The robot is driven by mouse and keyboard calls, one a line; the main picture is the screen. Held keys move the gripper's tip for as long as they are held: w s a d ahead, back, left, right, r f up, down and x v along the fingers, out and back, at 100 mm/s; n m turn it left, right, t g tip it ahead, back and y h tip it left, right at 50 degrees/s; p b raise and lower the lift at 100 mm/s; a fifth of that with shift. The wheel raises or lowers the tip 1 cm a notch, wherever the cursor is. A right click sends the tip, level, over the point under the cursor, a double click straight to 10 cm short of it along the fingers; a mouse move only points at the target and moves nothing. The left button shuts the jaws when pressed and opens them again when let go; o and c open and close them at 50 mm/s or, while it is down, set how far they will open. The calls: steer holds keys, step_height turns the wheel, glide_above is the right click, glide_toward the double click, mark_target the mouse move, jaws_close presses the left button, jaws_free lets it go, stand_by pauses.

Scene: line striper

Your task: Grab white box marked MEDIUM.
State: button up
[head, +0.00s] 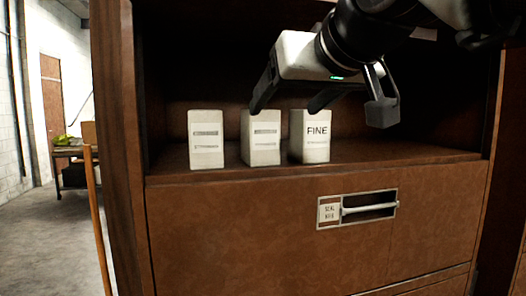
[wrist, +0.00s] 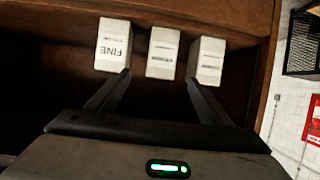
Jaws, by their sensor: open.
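Three white boxes stand upright in a row on a brown shelf. In the head view, the right box (head: 316,146) reads FINE. The middle box (head: 264,138) and left box (head: 206,139) show only grey bands, and I cannot read MEDIUM on either. In the wrist view the order is reversed: FINE box (wrist: 113,45) left, middle box (wrist: 162,52) centre, the third box (wrist: 207,61) right. My gripper (head: 287,104) is open and empty, just above the middle and FINE boxes in the head view. In the wrist view, its fingertips (wrist: 158,78) straddle the middle box's near end, apparently apart from it.
The boxes stand close together with narrow gaps. The cabinet's side wall (head: 125,150) is to the left, and the shelf is clear to the right of the FINE box. A drawer with a metal handle (head: 368,209) is below. The wrist view shows a black wire basket (wrist: 303,43) at right.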

mark_target(268, 126)
steer(key=x, duration=1)
steer(key=shift+w+a+f, duration=0.1)
steer(key=shift+w+f, duration=0.15)
steer(key=shift+w, duration=0.1)
steer(key=shift+a+x, duration=0.1)
steer(key=shift+x, duration=1.25)
steer(key=shift+a+x, duration=0.15)
steer(key=shift+x, duration=1.2)
steer(key=shift+r, duration=0.15)
steer(key=c, duration=1.2)
steer(key=shift+r, duration=0.1)
